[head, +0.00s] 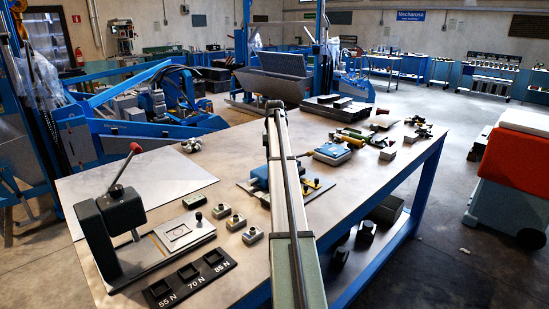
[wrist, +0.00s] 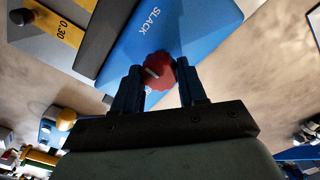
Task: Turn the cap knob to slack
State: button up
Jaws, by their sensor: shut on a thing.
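The red cap knob (wrist: 162,68) sits on a blue block (wrist: 195,25) in the wrist view. The word SLACK is printed on the block beyond the knob. A pale mark shows on the knob's left side, away from the word. My gripper (wrist: 158,80) has its two dark fingers on either side of the knob and is shut on it. Another marking near the left finger is mostly hidden. In the head view the blue block (head: 260,178) shows beside my arm, which hides the knob and my gripper.
A yellow strip marked 0.30 (wrist: 66,27) lies beside the block. On the workbench (head: 190,225) stand a lever press (head: 105,235), several small knobbed blocks, and a black rack (head: 190,278) marked 55 N, 70 N and 85 N. Tools lie toward the back right.

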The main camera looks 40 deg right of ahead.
jog(key=o, duration=1.1)
jog(key=shift+c, duration=0.2)
notch_tip(320, 180, up, 14)
dwell(0.5)
